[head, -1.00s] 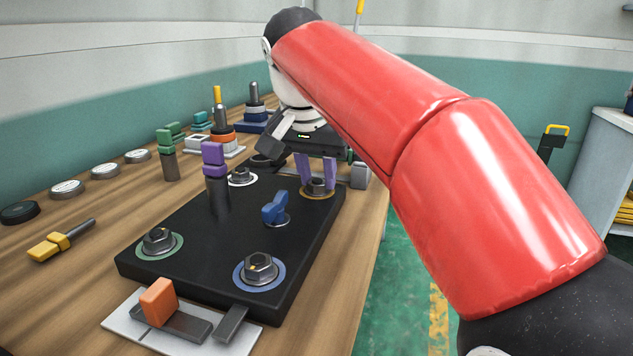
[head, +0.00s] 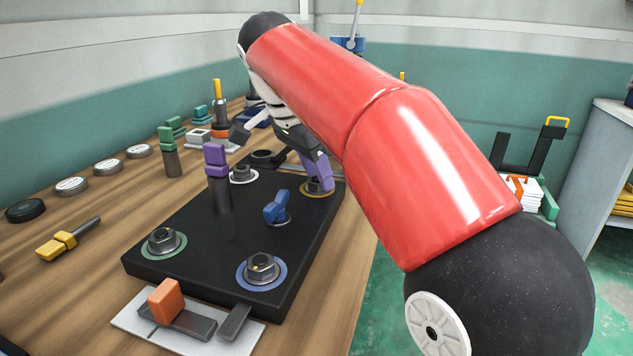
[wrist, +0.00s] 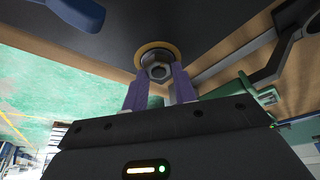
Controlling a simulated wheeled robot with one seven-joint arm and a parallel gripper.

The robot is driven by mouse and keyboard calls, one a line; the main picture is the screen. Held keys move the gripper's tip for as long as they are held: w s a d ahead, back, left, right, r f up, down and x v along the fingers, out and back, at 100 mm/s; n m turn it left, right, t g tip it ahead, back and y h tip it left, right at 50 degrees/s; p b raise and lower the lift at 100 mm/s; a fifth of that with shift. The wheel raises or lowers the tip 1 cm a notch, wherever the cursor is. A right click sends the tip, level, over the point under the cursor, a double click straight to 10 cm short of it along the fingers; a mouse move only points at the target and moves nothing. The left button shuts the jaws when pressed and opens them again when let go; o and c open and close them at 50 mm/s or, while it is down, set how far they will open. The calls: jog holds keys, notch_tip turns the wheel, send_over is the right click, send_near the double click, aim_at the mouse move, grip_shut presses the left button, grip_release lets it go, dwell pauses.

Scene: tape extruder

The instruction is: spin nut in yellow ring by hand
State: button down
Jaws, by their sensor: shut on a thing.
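The nut in the yellow ring (head: 317,186) sits at the far right corner of the black plate (head: 225,255). In the wrist view the nut (wrist: 157,68) shows as a grey hex shape inside the yellow ring (wrist: 172,48). My gripper (head: 317,170) has purple fingers shut on this nut, one finger on each side of it. In the wrist view the fingers of my gripper (wrist: 157,85) flank the nut. In the head view the fingers partly hide the nut.
Other nuts sit in a green ring (head: 163,241), a blue ring (head: 261,269) and a white ring (head: 242,174). A purple-topped post (head: 217,165) and a blue wing knob (head: 277,206) rise from the plate. An orange-handled lever (head: 165,300) is in front.

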jog(key=shift+m, duration=0.4)
jog(key=m+g, duration=0.1)
jog(key=m, duration=0.3)
jog(key=shift+m+g+h, duration=0.3)
jog(key=shift+m+g, duration=0.1)
jog(key=shift+c, duration=2.4)
grip_release()
